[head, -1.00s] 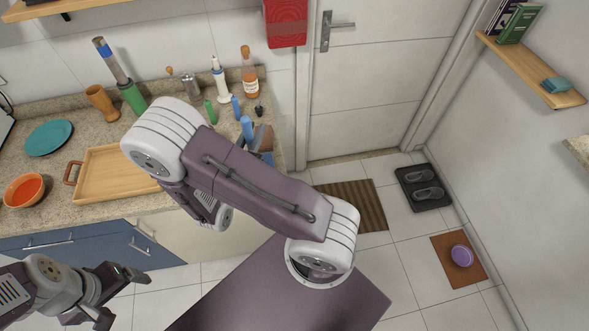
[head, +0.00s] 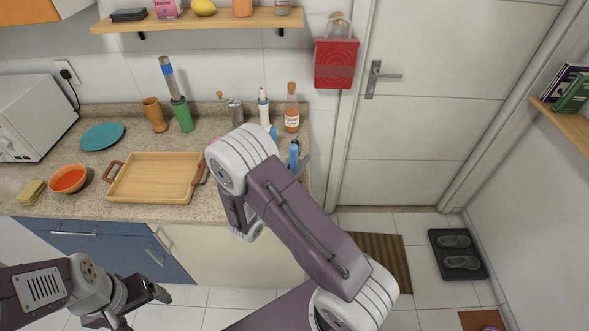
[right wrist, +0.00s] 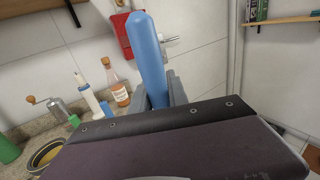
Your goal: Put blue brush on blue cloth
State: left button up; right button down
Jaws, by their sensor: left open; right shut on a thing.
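The blue brush (head: 293,155) stands roughly upright in my right gripper (head: 301,164), by the counter's right end. In the right wrist view its rounded blue handle (right wrist: 147,55) rises from between the fingers (right wrist: 161,92), which are shut on it. Its lower end is hidden by my gripper. My right arm hides part of the counter's right end. I cannot make out a blue cloth in either view. My left gripper (head: 140,306) is open and empty, low at the left in front of the blue cabinet.
The counter (head: 225,120) holds a wooden tray (head: 155,178), an orange bowl (head: 68,179), a teal plate (head: 102,136), a sponge (head: 31,191) and a sauce bottle (head: 291,113). A green-based cylinder (head: 182,116) stands behind the tray. A shelf (head: 200,20) hangs above. The tray looks empty.

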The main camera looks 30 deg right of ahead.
notch_tip(320, 180, down, 6)
jog(key=w, duration=0.3)
jog(key=c, duration=1.5)
grip_release()
jog(key=shift+d, duration=0.1)
jog(key=shift+o, duration=1.1)
jog(key=shift+f, duration=0.1)
